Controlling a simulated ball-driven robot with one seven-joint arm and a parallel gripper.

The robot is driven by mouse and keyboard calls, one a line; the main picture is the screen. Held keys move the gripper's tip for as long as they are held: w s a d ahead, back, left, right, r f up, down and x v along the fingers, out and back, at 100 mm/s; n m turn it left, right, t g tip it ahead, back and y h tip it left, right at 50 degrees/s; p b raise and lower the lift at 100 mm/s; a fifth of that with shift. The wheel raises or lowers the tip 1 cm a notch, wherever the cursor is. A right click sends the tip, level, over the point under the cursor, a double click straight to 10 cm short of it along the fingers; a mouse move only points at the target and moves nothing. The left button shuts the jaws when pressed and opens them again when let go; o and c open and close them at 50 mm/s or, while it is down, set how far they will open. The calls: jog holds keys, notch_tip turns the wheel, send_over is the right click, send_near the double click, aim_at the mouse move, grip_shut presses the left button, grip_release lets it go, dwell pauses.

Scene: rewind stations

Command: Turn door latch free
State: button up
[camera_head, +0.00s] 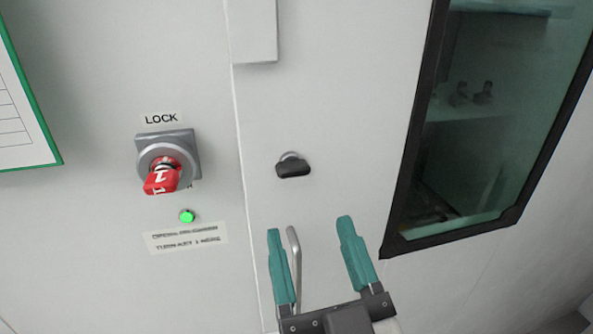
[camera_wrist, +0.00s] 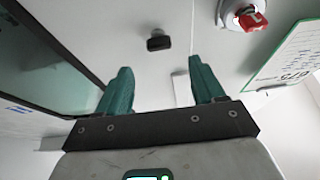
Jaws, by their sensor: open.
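The door latch (camera_head: 293,168) is a small black turn knob on a light grey door panel, just right of the vertical seam. It sits roughly level, and it also shows in the wrist view (camera_wrist: 159,42) at top centre. My gripper (camera_head: 308,224) is open and empty, with teal fingers pointing up toward the latch. In the head view the fingertips are below the latch and apart from it. In the wrist view the latch lies beyond the gap between the fingertips (camera_wrist: 160,64). I cannot tell the exact distance to the panel.
A silver bar handle (camera_head: 295,258) shows close beside my left finger. Left of the seam are a red key switch (camera_head: 163,178) under a LOCK label (camera_head: 161,118), a green lamp (camera_head: 187,216) and a text plate (camera_head: 186,239). A black-framed window (camera_head: 405,180) is at right.

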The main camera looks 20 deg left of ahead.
aim_at(295, 177)
jog(key=p+x, duration=0.2)
jog(key=x, duration=0.6)
jog(key=shift+w+a, duration=0.15)
jog(key=shift+w, duration=0.25)
jog(key=c, duration=1.1)
